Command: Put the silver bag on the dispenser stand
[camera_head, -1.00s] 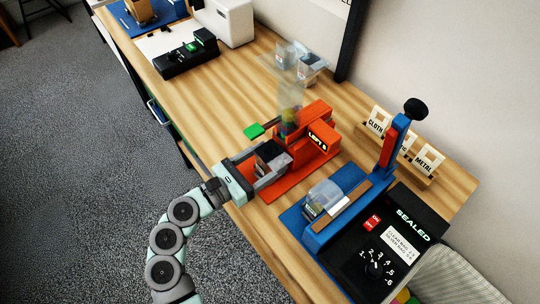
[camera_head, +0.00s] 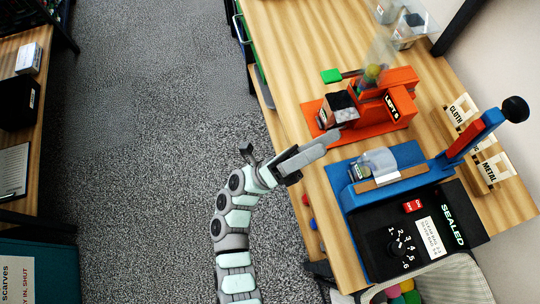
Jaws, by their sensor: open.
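The orange dispenser (camera_head: 388,112) stands on the wooden table with a "LEFT 8" label, a green lever and a clear hopper holding coloured pieces. The silver bag (camera_head: 340,107) stands upright on the dispenser's orange base, at the left end below the hopper. Its dark top seems open, and it looks apart from my gripper. My gripper (camera_head: 316,152) is open and empty, at the table's near edge just below the bag in the picture. One long grey finger points toward the orange base; the other finger is partly hidden.
Signed card holders (camera_head: 490,168) line the wall. Clear containers (camera_head: 405,35) sit behind. A mesh basket (camera_head: 450,280) is at the bottom. Open floor lies left.

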